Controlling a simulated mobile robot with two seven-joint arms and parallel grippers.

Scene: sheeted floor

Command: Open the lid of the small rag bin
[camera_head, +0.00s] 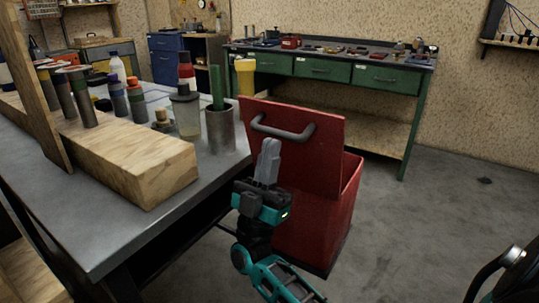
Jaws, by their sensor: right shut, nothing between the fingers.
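The small rag bin (318,232) is a red metal box on the floor, beside the right end of the grey workbench. Its red lid (318,160) stands up steeply, its top edge above the bin's rim, with its outer face towards me. A grey bar handle (283,133) is on that face, near the top. My right gripper (270,146) is shut and empty, pointing up in front of the lid, just below the handle. I cannot tell whether its fingers touch the lid. The bin's inside is hidden behind the lid. My left gripper is out of view.
The grey workbench (120,230) at left holds a wooden block (140,165), a metal cup (221,130), a jar (186,112) and several bottles. A green-drawered bench (322,70) stands behind the bin. The floor (425,215) right of the bin is clear.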

